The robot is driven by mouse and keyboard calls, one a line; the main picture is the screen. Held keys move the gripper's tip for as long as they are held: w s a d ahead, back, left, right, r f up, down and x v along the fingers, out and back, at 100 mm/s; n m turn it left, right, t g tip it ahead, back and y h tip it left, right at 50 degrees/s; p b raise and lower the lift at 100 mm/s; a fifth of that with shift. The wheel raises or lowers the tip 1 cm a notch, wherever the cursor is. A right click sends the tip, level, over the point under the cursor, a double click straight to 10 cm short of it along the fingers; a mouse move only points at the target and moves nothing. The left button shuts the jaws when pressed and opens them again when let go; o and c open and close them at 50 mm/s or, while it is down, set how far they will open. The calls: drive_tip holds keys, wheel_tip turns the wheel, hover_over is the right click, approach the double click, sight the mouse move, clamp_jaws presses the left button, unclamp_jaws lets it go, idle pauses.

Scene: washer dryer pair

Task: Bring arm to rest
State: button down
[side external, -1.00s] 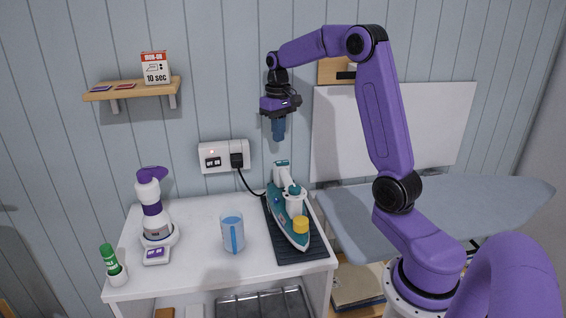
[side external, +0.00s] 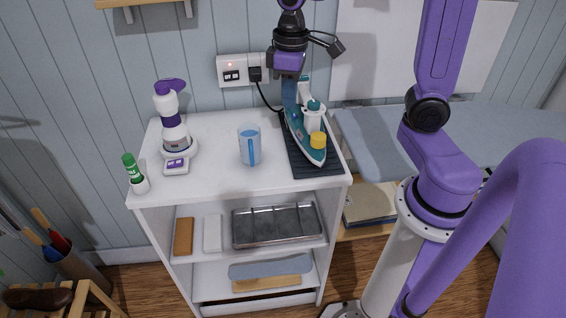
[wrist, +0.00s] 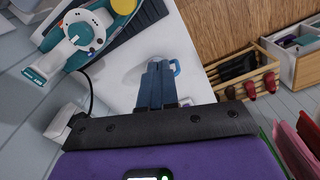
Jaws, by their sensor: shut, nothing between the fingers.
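My gripper (side external: 289,98) is shut and empty, its blue fingers pointing down beside the rear of the teal and white iron (side external: 310,143). The fingers overlap the iron's back end in the side view; I cannot tell whether they touch. The iron lies on a dark ribbed mat (side external: 333,158) on the white cabinet top (side external: 215,170). In the wrist view my shut fingers (wrist: 155,72) are at the centre, with the iron (wrist: 82,40) apart from them at upper left. The fingers partly cover the blue jug (wrist: 177,67).
A black cord (side external: 264,98) runs from the wall socket (side external: 233,74). An ironing board (side external: 480,130) is at right.

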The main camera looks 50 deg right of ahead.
drive_tip(key=s+a+f+n, duration=0.1)
drive_tip(key=s+f+n, duration=0.1)
drive_tip(key=s, duration=0.7)
drive_tip(key=s+a+f+n, duration=0.1)
drive_tip(key=s+a+n, duration=0.1)
drive_tip(key=s+n, duration=0.3)
drive_tip(key=s, duration=0.4)
drive_tip(key=shift+s+a+f+n, duration=0.15)
drive_tip(key=shift+s+f+n, duration=0.15)
drive_tip(key=shift+f, duration=0.1)
drive_tip(key=shift+w, duration=0.1)
drive_tip(key=w+d+r+m, duration=0.2)
drive_tip(key=w+r+m, duration=0.2)
drive_tip(key=w+m, duration=0.6)
drive_tip(key=w+d+r+m, duration=0.3)
drive_tip(key=w+m, duration=0.7)
drive_tip(key=w+d+r+m, duration=0.2)
drive_tip(key=w+d+m, duration=0.2)
drive_tip(key=d+m, duration=0.5)
drive_tip(key=w+d+r+m, duration=0.3)
drive_tip(key=w+d+m, duration=0.2)
drive_tip(key=d+m, duration=0.5)
drive_tip(key=shift+d+r+m, duration=0.2)
drive_tip(key=shift+d+m, duration=0.1)
drive_tip(key=shift+d, duration=0.7)
